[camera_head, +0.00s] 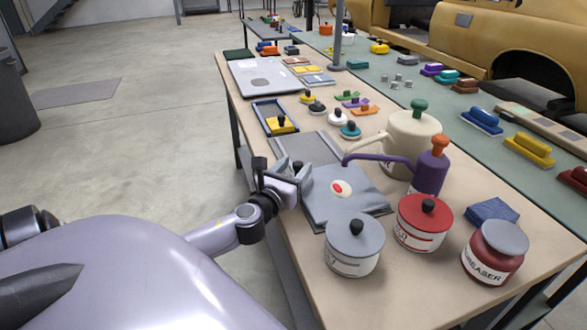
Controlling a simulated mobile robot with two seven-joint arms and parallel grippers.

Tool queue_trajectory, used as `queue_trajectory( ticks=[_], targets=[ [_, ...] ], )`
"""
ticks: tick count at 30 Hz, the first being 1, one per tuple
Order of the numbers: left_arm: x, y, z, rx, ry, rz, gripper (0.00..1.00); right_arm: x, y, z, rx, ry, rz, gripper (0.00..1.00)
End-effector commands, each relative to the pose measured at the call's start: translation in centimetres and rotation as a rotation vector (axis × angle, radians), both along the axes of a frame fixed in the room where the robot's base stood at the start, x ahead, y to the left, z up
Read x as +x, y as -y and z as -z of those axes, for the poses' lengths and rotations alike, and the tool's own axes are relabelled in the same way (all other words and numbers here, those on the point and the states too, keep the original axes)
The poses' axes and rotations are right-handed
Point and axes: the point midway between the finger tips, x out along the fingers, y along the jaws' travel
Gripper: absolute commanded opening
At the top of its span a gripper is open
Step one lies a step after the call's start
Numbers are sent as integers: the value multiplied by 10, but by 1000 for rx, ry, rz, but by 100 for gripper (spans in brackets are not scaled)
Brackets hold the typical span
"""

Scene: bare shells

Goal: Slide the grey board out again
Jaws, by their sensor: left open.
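A flat grey board (318,146) lies on the wooden table near its left edge. Its near end meets a grey cloth-like sleeve (358,200) with a red and white oval patch (341,188). I cannot tell how far the board runs under or into the sleeve. My left gripper (296,168) is open at the table's left edge, beside the board and the sleeve's left corner. It hides part of the board's left side, and I cannot tell whether it touches. My right gripper is out of view.
A grey pot (352,248), a red pot (423,224) and a purple oil can (429,172) stand close to the sleeve. A cream can (408,138) stands behind. A blue-framed tray (262,108) lies beyond the board. Open floor (170,130) is left of the table.

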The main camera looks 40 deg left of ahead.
Motion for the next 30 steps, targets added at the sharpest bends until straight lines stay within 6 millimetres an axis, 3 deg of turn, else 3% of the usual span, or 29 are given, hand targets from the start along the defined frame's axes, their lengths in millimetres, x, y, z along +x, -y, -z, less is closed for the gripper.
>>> queue_trajectory(
  ticks=[2,6,7,17,30],
  targets=[
    [0,0,0,0,0,0,53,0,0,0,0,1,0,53],
    [0,0,0,-1,0,0,7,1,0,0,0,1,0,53],
    [0,0,0,-1,0,0,0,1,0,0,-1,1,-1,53],
    [5,-12,0,3,1,-4,0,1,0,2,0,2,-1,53],
    [53,-106,0,7,7,-12,0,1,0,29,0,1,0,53]
  ],
)
